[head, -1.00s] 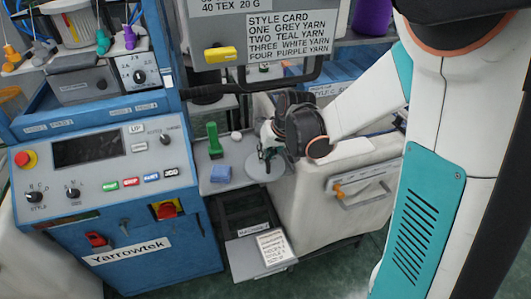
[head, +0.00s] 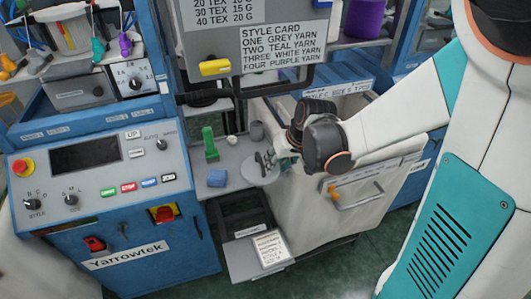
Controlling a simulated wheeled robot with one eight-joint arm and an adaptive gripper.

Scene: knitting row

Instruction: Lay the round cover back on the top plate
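The top plate (head: 236,183) is a light grey shelf between the blue machine and the white bin. A round grey disc (head: 254,175), which looks like the round cover, is at its right part, below my gripper. My gripper (head: 264,161) points down over the disc, close to it. The fingers are small and dark here, and I cannot tell whether they are open or shut, or whether they touch the disc. I cannot tell if the disc lies flat on the plate or is held just above it. The arm and wrist hide the area to the right.
A green upright piece (head: 210,145) and a blue block (head: 217,178) stand on the plate. A grey cup (head: 257,131) and a small white ball (head: 232,141) are behind. The white bin (head: 345,185) is close on the right, the blue control panel (head: 95,170) on the left.

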